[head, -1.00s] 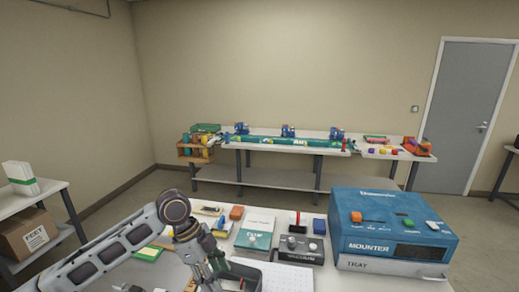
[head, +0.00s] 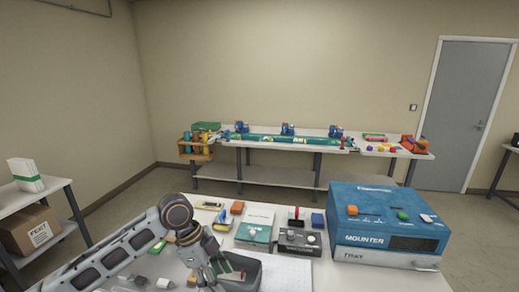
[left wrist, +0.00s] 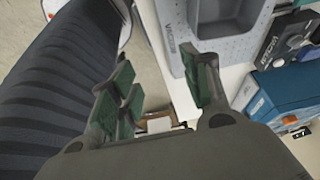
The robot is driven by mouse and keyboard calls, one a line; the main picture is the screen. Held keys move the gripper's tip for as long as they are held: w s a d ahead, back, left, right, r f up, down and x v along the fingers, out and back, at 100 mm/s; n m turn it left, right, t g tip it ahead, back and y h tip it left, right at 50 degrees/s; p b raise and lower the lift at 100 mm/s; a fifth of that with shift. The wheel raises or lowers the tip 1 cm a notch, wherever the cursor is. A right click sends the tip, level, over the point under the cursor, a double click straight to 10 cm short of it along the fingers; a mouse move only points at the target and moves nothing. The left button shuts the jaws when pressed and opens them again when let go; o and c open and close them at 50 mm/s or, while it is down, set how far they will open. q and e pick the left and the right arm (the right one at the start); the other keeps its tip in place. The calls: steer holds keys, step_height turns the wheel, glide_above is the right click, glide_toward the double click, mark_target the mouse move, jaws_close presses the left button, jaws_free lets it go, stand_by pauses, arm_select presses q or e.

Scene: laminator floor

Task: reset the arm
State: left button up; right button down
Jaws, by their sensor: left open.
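My left arm comes in from the left in the head view, bent at the elbow with its forearm pointing down. My left gripper (head: 222,275) is low over the near edge of the white table, beside a grey tray (head: 247,262). In the left wrist view my left gripper (left wrist: 165,90) has its green-padded fingers spread apart, with nothing between them. The grey tray (left wrist: 222,48) is just beyond the fingers there, and the floor shows below. My right gripper is in neither view.
The blue mounter (head: 390,222) stands at the right of the table. A dark control box (head: 299,241), a white-green box (head: 255,226) and small coloured items crowd the middle. A side table (head: 50,185) stands at the left. A long bench (head: 270,175) is at the back wall.

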arm_select(q)
steer(key=s+d+f+n+t, duration=0.4)
steer(key=s+f+n, duration=0.35)
steer(key=f, duration=0.25)
steer(key=s+a+f+n+y, duration=0.25)
steer(key=s+a+n, duration=0.2)
steer(key=a, duration=0.25)
steer(key=s+a+f+n+y, duration=0.2)
steer(key=s+a+f+n, duration=0.2)
steer(key=a+n, duration=0.3)
step_height(320, 180, down, 33)
steer(key=s+a+m+g, duration=0.1)
steer(key=s, duration=0.2)
steer(key=s+a+f, duration=0.2)
steer(key=s+f, duration=0.8)
steer(key=s, duration=0.1)
steer(key=s+a+f+g, duration=0.1)
steer(key=s+a+f, duration=0.1)
steer(key=s+f, duration=0.8)
steer(key=shift+s+f, duration=0.15)
steer(key=shift+s, duration=0.55)
